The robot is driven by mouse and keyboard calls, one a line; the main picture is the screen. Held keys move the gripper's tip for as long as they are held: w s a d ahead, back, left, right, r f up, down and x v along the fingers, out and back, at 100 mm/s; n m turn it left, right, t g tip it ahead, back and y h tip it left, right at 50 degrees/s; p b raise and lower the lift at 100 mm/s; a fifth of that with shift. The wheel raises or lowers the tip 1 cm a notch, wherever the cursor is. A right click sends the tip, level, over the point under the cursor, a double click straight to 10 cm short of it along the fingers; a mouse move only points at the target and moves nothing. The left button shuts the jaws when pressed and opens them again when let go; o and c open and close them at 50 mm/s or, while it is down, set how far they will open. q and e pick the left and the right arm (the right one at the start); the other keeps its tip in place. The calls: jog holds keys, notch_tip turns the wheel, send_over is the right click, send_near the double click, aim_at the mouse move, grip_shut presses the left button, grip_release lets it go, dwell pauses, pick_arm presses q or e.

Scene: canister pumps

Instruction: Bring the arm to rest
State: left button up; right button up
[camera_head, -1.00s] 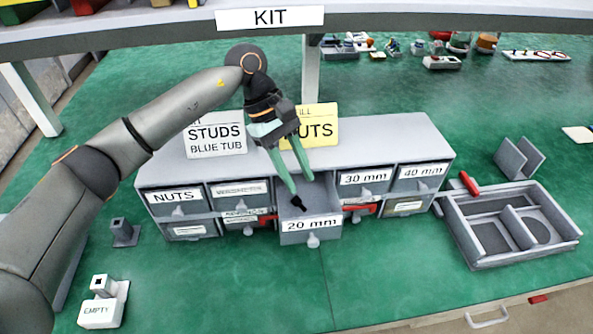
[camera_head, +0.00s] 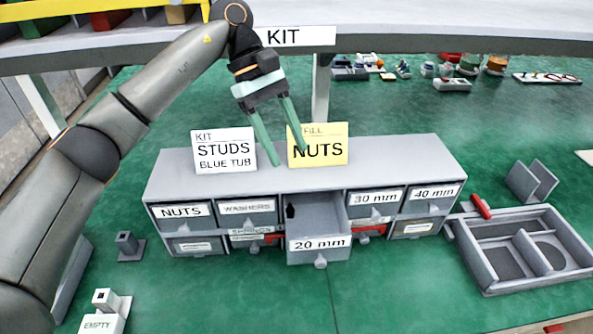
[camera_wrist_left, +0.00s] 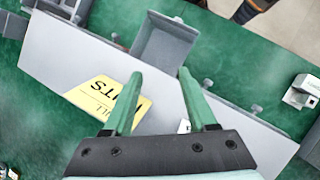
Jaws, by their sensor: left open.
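My left gripper (camera_head: 288,160) hangs above the grey drawer cabinet (camera_head: 400,155), its green fingers apart with nothing between them. In the left wrist view the open fingers (camera_wrist_left: 165,100) show over the cabinet top (camera_wrist_left: 65,55). The drawer also shows in the left wrist view (camera_wrist_left: 162,45). The yellow NUTS card (camera_head: 325,155) stands just behind the right finger, and the white STUDS card (camera_head: 222,160) stands left of it. My right gripper is not seen.
A grey divided tray (camera_head: 520,250) lies to the right, with a red-handled piece (camera_head: 481,207) at its corner. The shelf edge with the KIT label (camera_head: 284,37) runs close above the gripper. A block marked EMPTY (camera_head: 100,322) stands at front left. The green table is clear in front.

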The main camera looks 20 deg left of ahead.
pick_arm(q)
jog(key=shift+v, duration=1.25)
